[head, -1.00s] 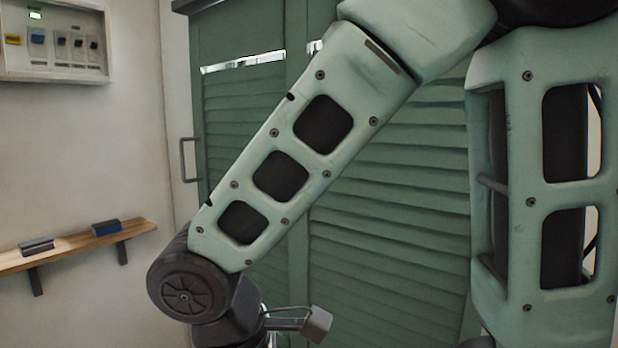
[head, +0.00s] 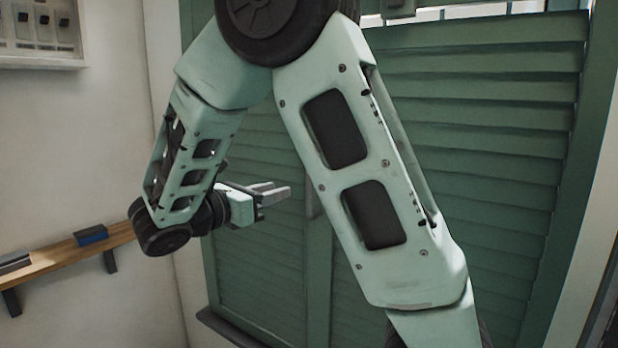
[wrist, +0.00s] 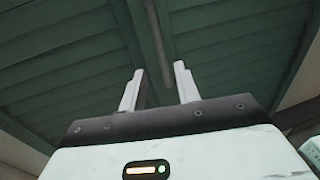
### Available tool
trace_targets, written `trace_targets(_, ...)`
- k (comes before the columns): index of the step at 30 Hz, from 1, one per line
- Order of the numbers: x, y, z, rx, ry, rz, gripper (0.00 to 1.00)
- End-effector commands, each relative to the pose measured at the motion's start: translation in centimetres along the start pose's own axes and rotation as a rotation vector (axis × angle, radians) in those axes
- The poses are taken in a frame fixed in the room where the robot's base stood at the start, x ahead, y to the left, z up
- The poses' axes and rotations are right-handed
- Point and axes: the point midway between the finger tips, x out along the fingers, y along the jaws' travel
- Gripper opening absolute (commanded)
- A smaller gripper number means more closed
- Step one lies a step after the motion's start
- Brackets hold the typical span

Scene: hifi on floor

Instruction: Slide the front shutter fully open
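Green louvred shutter panels fill the back. The right panel (head: 480,110) and the left panel (head: 262,262) meet at upright green stiles beside my arm. I cannot tell surely which panel is in front. A narrow upright bar (head: 312,190), perhaps a handle, shows at the meeting stiles, partly hidden by my arm. My gripper (head: 284,190) is in front of the left panel, pointing right toward this bar. In the wrist view my gripper (wrist: 158,84) is open, its two pale fingers apart with nothing clearly held. A dark upright bar (wrist: 158,40) shows beyond and between them.
A wooden wall shelf (head: 75,255) with a blue block (head: 91,235) and a grey block (head: 14,262) is at the left. A wall panel with switches (head: 38,30) hangs above it. A dark sill (head: 222,325) runs below the left panel.

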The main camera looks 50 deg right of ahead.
Motion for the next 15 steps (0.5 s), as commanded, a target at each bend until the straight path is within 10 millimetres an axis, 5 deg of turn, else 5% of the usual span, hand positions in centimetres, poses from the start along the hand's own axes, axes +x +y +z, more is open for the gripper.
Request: trace_targets(15, 9.6, 0.0, 0.1, -0.001, 0.001, -0.002, 0.32)
